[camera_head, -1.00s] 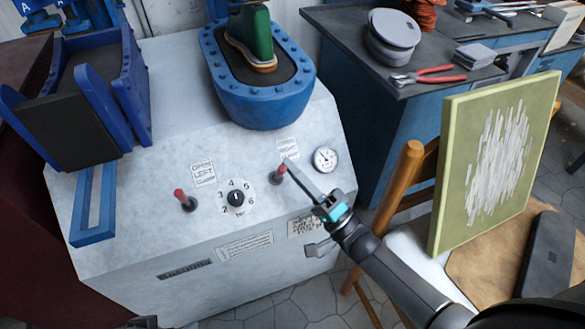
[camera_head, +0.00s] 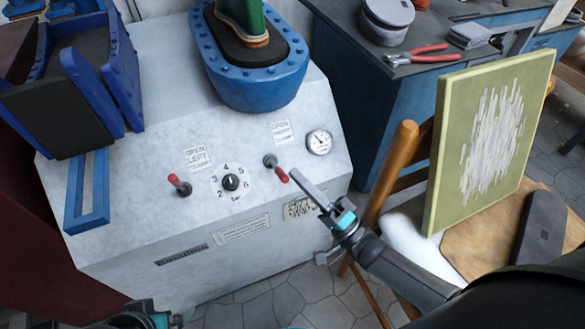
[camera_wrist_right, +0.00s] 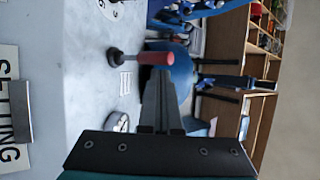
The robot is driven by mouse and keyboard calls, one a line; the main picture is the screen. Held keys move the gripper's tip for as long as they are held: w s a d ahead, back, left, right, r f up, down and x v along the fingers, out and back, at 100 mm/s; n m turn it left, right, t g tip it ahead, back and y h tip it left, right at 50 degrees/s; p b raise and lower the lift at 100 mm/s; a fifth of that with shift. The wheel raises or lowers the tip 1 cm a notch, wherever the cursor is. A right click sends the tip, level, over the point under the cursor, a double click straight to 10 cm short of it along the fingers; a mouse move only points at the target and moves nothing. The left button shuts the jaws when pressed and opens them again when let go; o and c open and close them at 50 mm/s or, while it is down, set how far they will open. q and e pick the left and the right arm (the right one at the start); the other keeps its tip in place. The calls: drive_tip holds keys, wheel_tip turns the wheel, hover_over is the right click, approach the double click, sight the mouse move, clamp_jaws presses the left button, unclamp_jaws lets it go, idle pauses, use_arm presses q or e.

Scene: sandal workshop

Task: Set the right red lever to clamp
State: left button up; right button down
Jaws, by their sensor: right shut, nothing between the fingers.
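The right red lever (camera_head: 282,176) is on the sloped white panel of the machine (camera_head: 135,205), left of the round gauge. It points down and to the right from its dark base, away from the "OPEN" end of its label (camera_head: 281,132). My right gripper (camera_head: 296,174) is shut and empty, its tips just right of the red knob. In the right wrist view, the lever (camera_wrist_right: 155,58) lies just beyond the shut fingers (camera_wrist_right: 158,80); contact cannot be told. Part of my left gripper (camera_head: 150,316) shows at the bottom edge; its jaws are unclear.
The left red lever (camera_head: 174,180) points up and left. A numbered dial (camera_head: 231,183) sits between the levers, and a gauge (camera_head: 319,142) is right. A wooden chair (camera_head: 392,165) with a green board (camera_head: 490,150) stands close to my right arm.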

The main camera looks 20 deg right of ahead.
use_arm(q)
drive_tip(key=shift+f, duration=0.35)
use_arm(e)
drive_tip(key=v, duration=0.4)
drive_tip(key=shift+s+d+f, duration=0.15)
drive_tip(key=shift+s+f, duration=0.05)
drive_tip(key=shift+s, duration=0.1)
use_arm(q)
drive_tip(key=shift+r, duration=0.15)
drive_tip(key=shift+d, duration=0.1)
